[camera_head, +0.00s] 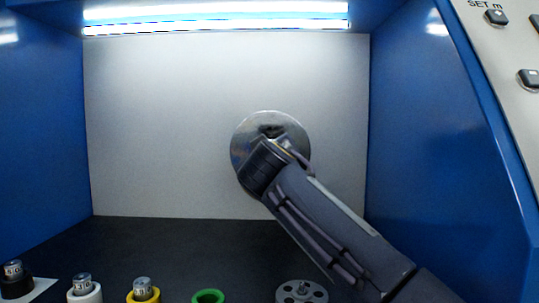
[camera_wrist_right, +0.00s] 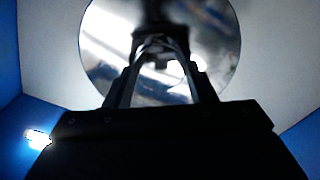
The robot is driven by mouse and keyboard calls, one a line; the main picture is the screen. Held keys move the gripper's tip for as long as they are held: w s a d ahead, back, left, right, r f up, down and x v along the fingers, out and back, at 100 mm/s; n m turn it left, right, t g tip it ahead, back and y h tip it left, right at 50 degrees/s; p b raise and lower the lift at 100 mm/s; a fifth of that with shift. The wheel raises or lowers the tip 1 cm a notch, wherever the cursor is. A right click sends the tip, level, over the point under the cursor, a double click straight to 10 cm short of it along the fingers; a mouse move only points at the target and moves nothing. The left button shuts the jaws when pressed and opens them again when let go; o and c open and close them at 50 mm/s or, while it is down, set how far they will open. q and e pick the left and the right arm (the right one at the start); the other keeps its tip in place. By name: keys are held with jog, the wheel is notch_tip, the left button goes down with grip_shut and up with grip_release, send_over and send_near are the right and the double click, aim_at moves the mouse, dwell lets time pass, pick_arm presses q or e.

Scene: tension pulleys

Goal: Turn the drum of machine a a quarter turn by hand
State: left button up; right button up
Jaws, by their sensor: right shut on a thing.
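The drum (camera_head: 243,150) is a shiny round metal disc on the pale back wall of the blue machine. In the head view my right arm reaches in from the lower right, and my right gripper (camera_head: 272,134) is at the middle of the disc, hiding its centre. In the right wrist view the drum (camera_wrist_right: 215,50) fills the upper middle. There my right gripper (camera_wrist_right: 160,48) is shut on a dark part at the drum's centre, whose shape is too dark to make out. My left gripper is not in either view.
Along the front edge stand a black holder (camera_head: 14,283), a white holder (camera_head: 86,293), a yellow holder (camera_head: 145,294), a green ring (camera_head: 208,297) and a grey wheel with holes (camera_head: 301,292). Blue side walls (camera_head: 420,130) close in both sides. A panel with buttons (camera_head: 510,60) is at upper right.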

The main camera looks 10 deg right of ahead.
jog(key=shift+f, duration=0.15)
jog(key=o, duration=1.4)
jog(key=shift+s+a+b, duration=0.15)
jog(key=shift+s+a, duration=0.1)
jog(key=shift+s, duration=1)
jog(key=shift+s+a+b, duration=0.1)
jog(key=shift+s+a, duration=0.2)
jog(key=shift+s, duration=1)
jog(key=shift+s+a+b, duration=0.15)
jog(key=shift+s+a, duration=0.1)
jog(key=shift+s, duration=1)
